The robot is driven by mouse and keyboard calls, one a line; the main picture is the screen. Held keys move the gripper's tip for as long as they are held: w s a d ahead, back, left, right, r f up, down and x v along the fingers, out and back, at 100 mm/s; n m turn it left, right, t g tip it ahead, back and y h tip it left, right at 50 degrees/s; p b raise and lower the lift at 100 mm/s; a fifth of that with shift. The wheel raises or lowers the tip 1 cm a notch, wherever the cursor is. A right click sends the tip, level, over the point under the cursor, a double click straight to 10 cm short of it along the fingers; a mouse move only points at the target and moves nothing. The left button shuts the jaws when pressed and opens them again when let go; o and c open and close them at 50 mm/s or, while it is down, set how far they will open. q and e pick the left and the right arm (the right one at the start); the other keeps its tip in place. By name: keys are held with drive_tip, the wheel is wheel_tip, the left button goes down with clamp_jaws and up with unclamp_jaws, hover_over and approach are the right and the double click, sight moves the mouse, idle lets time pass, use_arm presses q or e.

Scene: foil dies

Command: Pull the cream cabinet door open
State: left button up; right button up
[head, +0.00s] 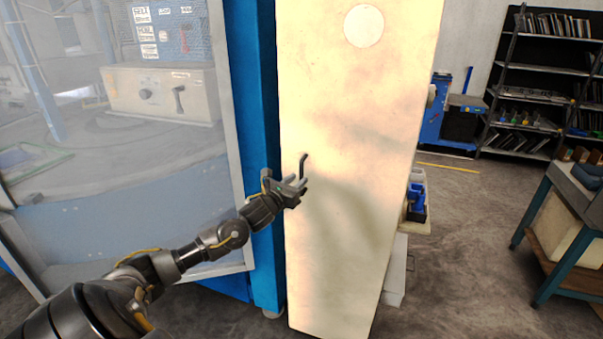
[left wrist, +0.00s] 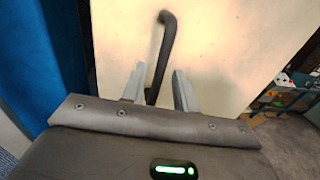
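The cream cabinet door (head: 350,120) is a tall pale panel in the middle of the head view, with a round pale disc (head: 364,25) near its top. Its dark bent handle (head: 303,163) is near the door's left edge. In the left wrist view the handle (left wrist: 165,45) runs down between the two grey fingers of my left gripper (left wrist: 158,85). The fingers stand apart, with a visible gap to the handle on the right side. In the head view my left gripper (head: 298,188) is at the handle's lower part. My right gripper is out of view.
A blue-framed machine with a clear panel (head: 130,150) stands close on the left. Small bins (head: 416,200) show past the door's right edge. A workbench (head: 570,210) and a shelf rack (head: 540,90) are farther right. Grey floor (head: 460,240) lies open between.

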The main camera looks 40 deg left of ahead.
sight(302, 177)
use_arm(q)
drive_tip(key=shift+w+a+p, duration=0.2)
drive_tip(key=shift+w+p, duration=0.2)
drive_tip(key=shift+w, duration=1.3)
clamp_jaws()
